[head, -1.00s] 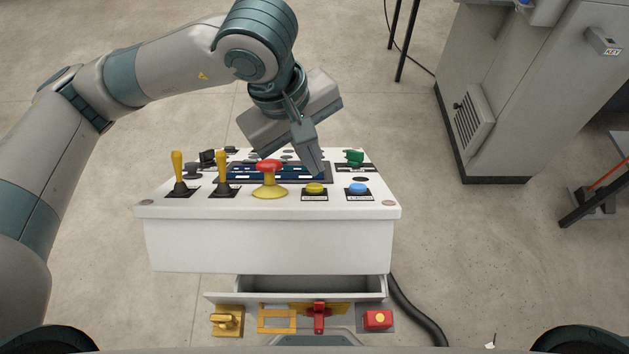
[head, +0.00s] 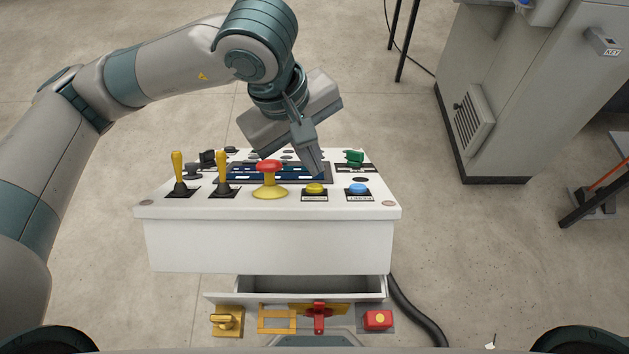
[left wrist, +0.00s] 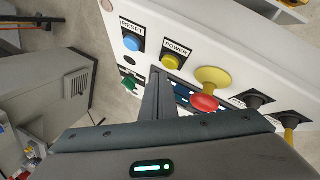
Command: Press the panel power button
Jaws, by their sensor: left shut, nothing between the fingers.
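The power button is yellow (head: 314,188) and sits on the white panel (head: 270,210), between the red mushroom button and the blue button. In the left wrist view the yellow button (left wrist: 172,62) has a POWER label beside it. My left gripper (head: 318,170) is shut and empty. Its fingertips are just behind and above the yellow button in the head view. In the left wrist view the shut fingers (left wrist: 158,80) end near the button, seemingly apart from it. My right gripper does not show.
A red mushroom button (head: 269,167) on a yellow base and a blue RESET button (head: 358,189) flank the power button. Yellow levers (head: 222,168) stand to the left. A screen (head: 250,173) lies behind. An open drawer (head: 310,287) juts out below. A grey cabinet (head: 530,90) stands at right.

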